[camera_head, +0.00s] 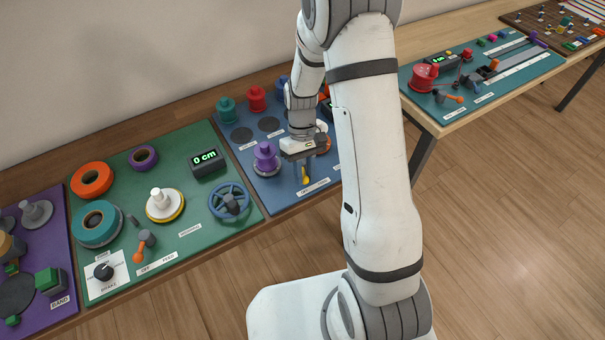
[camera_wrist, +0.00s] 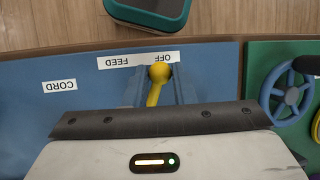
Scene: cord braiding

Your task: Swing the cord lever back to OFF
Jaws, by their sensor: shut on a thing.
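The yellow cord lever (camera_wrist: 160,76) shows in the wrist view, with its round knob at the OFF end of the white FEED/OFF label strip (camera_wrist: 138,60). My gripper (camera_wrist: 162,88) is shut on the lever, one finger on each side of it. In the head view the lever (camera_head: 305,179) shows small beneath my gripper (camera_head: 303,172), at the front edge of the blue board (camera_head: 276,205). The lever's base is hidden behind the gripper body in the wrist view.
A purple spool (camera_head: 266,158) stands just left of my gripper. The green board with a blue handwheel (camera_head: 229,202) lies to the left. A CORD label (camera_wrist: 60,86) is on the blue board. My arm hides the board's right part.

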